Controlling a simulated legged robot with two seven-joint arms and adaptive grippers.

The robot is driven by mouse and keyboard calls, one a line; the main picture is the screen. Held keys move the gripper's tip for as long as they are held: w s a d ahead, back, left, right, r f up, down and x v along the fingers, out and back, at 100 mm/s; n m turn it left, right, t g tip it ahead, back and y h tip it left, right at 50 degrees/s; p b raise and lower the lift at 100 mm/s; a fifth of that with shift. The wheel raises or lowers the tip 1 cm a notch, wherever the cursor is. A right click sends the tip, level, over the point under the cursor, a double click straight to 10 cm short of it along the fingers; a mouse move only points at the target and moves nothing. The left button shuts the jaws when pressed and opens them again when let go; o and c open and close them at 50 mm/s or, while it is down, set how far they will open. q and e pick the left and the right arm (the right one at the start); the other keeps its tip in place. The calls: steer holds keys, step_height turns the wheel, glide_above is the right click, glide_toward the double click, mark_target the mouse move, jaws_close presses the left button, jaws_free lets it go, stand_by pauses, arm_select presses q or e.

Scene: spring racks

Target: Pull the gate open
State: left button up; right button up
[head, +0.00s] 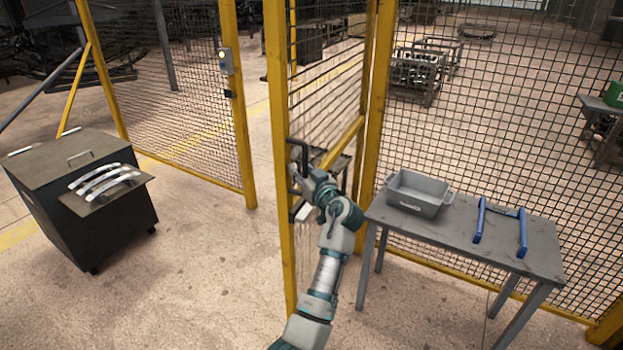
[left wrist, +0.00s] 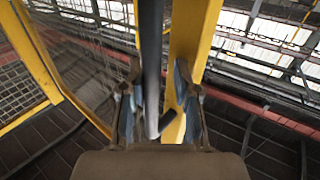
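The gate (head: 281,200) is a yellow-framed mesh panel. It stands at an angle beside the right fence post (head: 378,90), and open floor shows between its free edge and the left fence post (head: 238,110). A dark bar handle (head: 304,152) is on its free-edge upright. My left gripper (head: 299,184) is at the handle. In the left wrist view the handle (left wrist: 151,60) runs between the two fingers of the left gripper (left wrist: 158,100), with a gap showing on its right side. The fingers look open around it. My right gripper is not in view.
The floor between is clear.

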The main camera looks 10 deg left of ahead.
arm_select(q)
steer(key=v, duration=1.1)
steer(key=shift+d, duration=0.4)
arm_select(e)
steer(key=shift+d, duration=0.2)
arm_select(q)
steer(key=shift+s+a, duration=0.1)
steer(key=shift+a, duration=0.05)
